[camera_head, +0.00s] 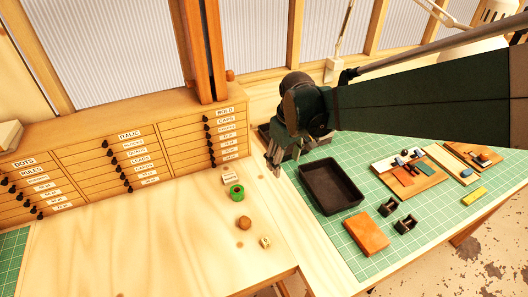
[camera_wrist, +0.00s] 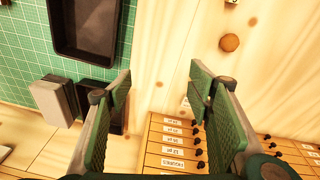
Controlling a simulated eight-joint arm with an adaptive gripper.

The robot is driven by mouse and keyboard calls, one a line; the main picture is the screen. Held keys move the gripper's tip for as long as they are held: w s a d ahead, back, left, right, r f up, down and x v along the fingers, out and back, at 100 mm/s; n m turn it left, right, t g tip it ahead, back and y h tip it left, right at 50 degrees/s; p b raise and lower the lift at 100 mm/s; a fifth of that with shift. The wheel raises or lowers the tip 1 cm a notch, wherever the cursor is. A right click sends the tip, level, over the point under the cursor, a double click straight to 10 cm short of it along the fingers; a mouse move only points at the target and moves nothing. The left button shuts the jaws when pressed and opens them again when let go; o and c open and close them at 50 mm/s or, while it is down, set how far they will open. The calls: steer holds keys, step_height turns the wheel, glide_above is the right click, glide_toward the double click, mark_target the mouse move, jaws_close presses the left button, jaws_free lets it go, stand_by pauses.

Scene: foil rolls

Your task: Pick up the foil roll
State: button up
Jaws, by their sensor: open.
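The foil roll looks to be the small green cylinder with a dark hole in its top (camera_head: 237,193), standing on the pale wooden tabletop (camera_head: 150,245). My gripper (camera_head: 273,165) is open and empty, hanging above and to the right of the roll in the head view, near the edge of the green mat. In the wrist view my gripper (camera_wrist: 159,80) has its two green pads wide apart with bare wood between them. The roll is not visible there; it may be behind the right finger.
A small labelled block (camera_head: 230,177) stands just behind the roll. A brown round piece (camera_head: 244,222) and a pale cube (camera_head: 265,241) lie in front. Labelled drawers (camera_head: 130,160) rise behind. A black tray (camera_head: 331,187) sits on the green mat. The wooden top leftward is clear.

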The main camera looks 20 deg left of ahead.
mark_target(237, 190)
steer(key=s+a+f+n, duration=0.1)
steer(key=a+f, duration=0.3)
steer(key=a, duration=0.1)
steer(key=s+a+f+n, duration=0.1)
steer(key=a+f, duration=0.3)
steer(key=a, duration=0.2)
steer(key=s+a+f+n+g, duration=0.1)
steer(key=a+f+n, duration=0.1)
steer(key=a+f, duration=0.2)
steer(key=shift+a+h, duration=0.4)
steer(key=shift+a, duration=0.75)
steer(key=shift+s+a+f, duration=0.15)
steer(key=shift+a+f, duration=0.3)
steer(key=shift+f, duration=0.1)
steer(key=shift+f, duration=1.2)
steer(key=shift+d+f, duration=0.15)
steer(key=shift+f, duration=2.45)
